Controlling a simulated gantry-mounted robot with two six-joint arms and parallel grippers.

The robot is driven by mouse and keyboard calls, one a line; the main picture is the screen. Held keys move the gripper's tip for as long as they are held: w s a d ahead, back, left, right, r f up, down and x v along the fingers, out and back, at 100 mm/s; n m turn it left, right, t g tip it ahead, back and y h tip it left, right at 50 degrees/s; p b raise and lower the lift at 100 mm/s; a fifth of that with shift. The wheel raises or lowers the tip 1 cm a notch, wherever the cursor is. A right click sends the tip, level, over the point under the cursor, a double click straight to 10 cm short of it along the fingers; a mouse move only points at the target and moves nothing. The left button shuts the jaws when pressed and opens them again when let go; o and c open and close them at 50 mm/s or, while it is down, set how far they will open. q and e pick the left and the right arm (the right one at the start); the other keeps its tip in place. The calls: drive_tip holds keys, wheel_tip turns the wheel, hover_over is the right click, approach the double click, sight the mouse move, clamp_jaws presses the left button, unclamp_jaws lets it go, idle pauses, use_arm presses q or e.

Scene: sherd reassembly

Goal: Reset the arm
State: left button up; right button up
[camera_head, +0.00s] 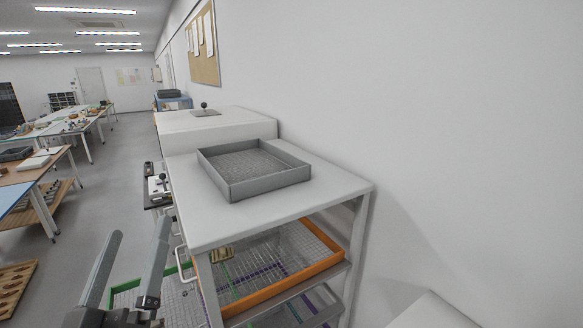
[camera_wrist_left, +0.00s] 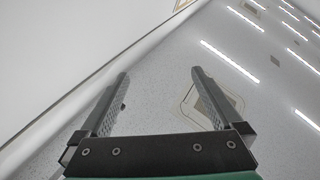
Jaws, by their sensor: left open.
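My left gripper (camera_head: 136,262) is at the lower left of the head view, with its two grey fingers pointing up and spread apart. It is in front of and to the left of the white cart and touches nothing that I can see. In the left wrist view the open fingers (camera_wrist_left: 160,88) have nothing between them, and the ceiling and a wall show behind them. My right gripper is in neither view.
A grey open tray (camera_head: 213,178) sits on the white cart top (camera_head: 320,205). Below it is an orange-rimmed wire basket (camera_head: 290,281). A green-rimmed basket (camera_head: 128,285) is behind my left gripper. A white wall closes off the right. Worktables stand far left, with open floor between.

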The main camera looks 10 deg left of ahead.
use_arm(q)
drive_tip(key=s+d+r+m+t+h, duration=0.3)
drive_tip(key=s+d+r+m+h, duration=0.15)
drive_tip(key=r, duration=0.35)
drive_tip(key=s+d+r+m+t+h, duration=0.25)
drive_tip(key=d+r+m+h, duration=0.2)
drive_tip(key=r, duration=0.35)
wheel_tip(320, 180, up, 15)
drive_tip(key=p, duration=1.5)
drive_tip(key=shift+s+a+p, duration=0.35)
drive_tip(key=shift+a, duration=0.1)
